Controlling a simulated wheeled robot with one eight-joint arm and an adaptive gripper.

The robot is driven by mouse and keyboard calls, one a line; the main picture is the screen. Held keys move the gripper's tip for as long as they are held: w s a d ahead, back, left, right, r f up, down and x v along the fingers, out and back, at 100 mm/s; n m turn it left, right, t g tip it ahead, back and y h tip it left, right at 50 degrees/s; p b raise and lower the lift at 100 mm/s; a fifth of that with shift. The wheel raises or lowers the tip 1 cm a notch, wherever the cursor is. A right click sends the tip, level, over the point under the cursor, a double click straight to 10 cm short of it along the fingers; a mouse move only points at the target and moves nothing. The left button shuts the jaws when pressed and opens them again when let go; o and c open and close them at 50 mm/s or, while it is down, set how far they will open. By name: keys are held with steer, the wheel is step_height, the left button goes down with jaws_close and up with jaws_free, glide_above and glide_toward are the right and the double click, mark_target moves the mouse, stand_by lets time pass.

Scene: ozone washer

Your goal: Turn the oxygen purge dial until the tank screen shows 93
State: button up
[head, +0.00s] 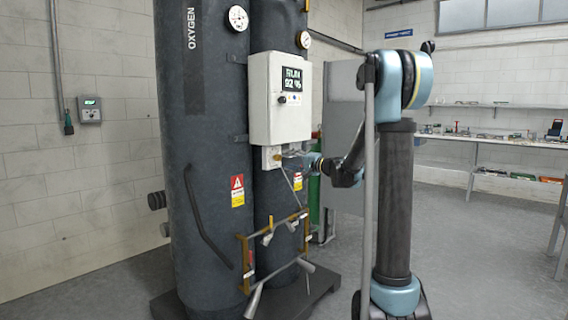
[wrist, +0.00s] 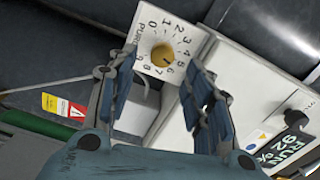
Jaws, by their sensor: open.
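The oxygen purge dial (wrist: 163,54) is a yellow knob on a white plate marked PURGE, with numbers around it. It shows as a small yellow spot in the head view (head: 277,156), below the white control box (head: 270,112). The tank screen (head: 291,79) on that box reads RUN 92 %, and it also shows at the right of the wrist view (wrist: 290,145). My gripper (wrist: 161,61) is open, its two blue fingers on either side of the dial in the picture. I cannot tell whether they touch it. My gripper in the head view (head: 287,156) is beside the dial plate.
Two tall dark tanks (head: 205,130) stand on a dark base, the left one marked OXYGEN. A brown frame with grey pipes (head: 275,240) stands low in front. A green cylinder (head: 315,195) is behind my arm. Shelves (head: 490,140) line the right wall. The floor at right is open.

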steer(key=v, duration=0.6)
steer(key=shift+f, duration=0.1)
steer(key=s+d+f+n+g+h, duration=0.1)
steer(key=s+f+g+h, duration=0.1)
steer(key=s+f, duration=0.35)
steer(key=s+f+n+g+h, duration=0.1)
steer(key=s+f+n+h, duration=0.1)
steer(key=s, duration=0.7)
steer(key=s+d+f+n+g+h, duration=0.1)
steer(key=s+f+g, duration=0.15)
steer(key=s, duration=0.55)
steer(key=s+d+f+g+h, duration=0.1)
steer(key=s+d+f+h, duration=0.3)
steer(key=s+d+f, duration=0.4)
steer(key=s+d+f+n+g+h, duration=0.1)
steer(key=s+d+f+h, duration=0.4)
steer(key=s, duration=1)
steer(key=d+f+g, duration=0.1)
steer(key=d+f, duration=0.2)
steer(key=shift+d+f+n, duration=0.25)
steer(key=shift+n, duration=0.05)
